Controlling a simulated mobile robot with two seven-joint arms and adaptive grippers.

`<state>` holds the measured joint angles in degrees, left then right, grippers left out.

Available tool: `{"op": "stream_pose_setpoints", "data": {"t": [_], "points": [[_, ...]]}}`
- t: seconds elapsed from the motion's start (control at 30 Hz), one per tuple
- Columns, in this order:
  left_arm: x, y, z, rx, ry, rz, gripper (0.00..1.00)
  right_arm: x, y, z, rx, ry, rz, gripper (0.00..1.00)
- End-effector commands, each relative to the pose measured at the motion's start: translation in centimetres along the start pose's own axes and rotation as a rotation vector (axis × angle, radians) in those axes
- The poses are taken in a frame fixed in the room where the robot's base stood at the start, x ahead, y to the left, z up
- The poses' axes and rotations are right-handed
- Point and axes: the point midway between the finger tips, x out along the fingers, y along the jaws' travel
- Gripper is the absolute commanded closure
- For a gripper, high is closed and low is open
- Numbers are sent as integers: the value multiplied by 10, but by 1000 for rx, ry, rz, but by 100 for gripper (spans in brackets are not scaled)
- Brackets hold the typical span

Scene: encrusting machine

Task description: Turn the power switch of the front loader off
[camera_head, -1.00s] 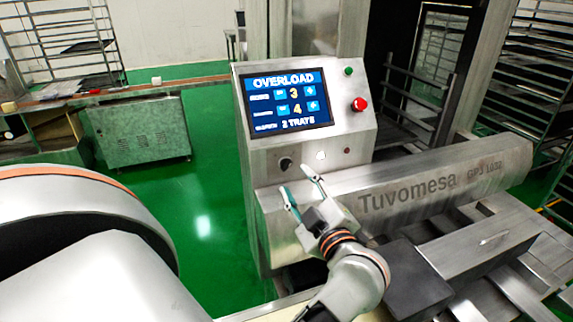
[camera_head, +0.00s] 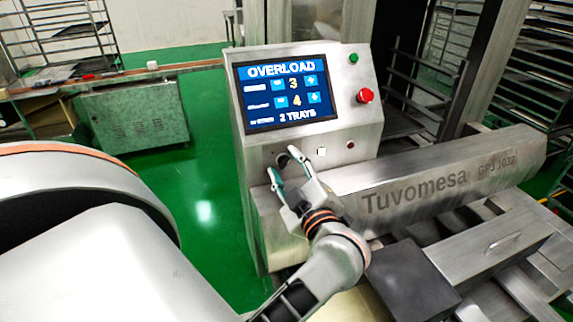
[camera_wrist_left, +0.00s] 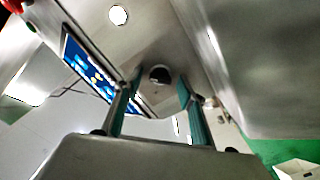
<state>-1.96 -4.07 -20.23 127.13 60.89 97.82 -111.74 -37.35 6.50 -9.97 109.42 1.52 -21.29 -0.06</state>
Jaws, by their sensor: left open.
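The front loader (camera_head: 352,120) is a steel machine with a sloped control panel. Its power switch appears to be the dark rotary knob (camera_head: 283,158) low on the panel, below the screen. My left gripper (camera_head: 281,163) is at this knob, its two green-padded fingers apart, partly covering it. In the left wrist view the knob (camera_wrist_left: 159,73) shows between and just beyond the open fingertips (camera_wrist_left: 159,82). I cannot tell whether the fingers touch it. My right gripper is not in view.
The lit screen (camera_head: 288,92) reads OVERLOAD. A white button (camera_head: 322,152), a red emergency button (camera_head: 364,96) and a green button (camera_head: 353,59) share the panel. The Tuvomesa housing (camera_head: 440,185) juts out at right. Green floor (camera_head: 205,190) is clear at left.

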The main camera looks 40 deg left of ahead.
Motion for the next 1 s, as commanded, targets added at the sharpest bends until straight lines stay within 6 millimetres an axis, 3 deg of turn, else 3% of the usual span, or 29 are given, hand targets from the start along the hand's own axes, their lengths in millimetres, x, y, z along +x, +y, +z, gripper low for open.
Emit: {"op": "stream_pose_setpoints", "data": {"t": [0.07, 0.2, 0.23, 0.67, 1.0], "points": [[0, 0, 0, 0, 0, 0, 60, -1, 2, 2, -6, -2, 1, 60], [0, 0, 0, 0, 0, 0, 94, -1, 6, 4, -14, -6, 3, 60], [0, 0, 0, 0, 0, 0, 98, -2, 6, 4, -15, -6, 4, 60], [0, 0, 0, -57, 0, 0, 98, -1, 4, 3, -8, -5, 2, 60], [0, -1, 0, -307, 0, 0, 98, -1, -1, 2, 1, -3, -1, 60]]}}
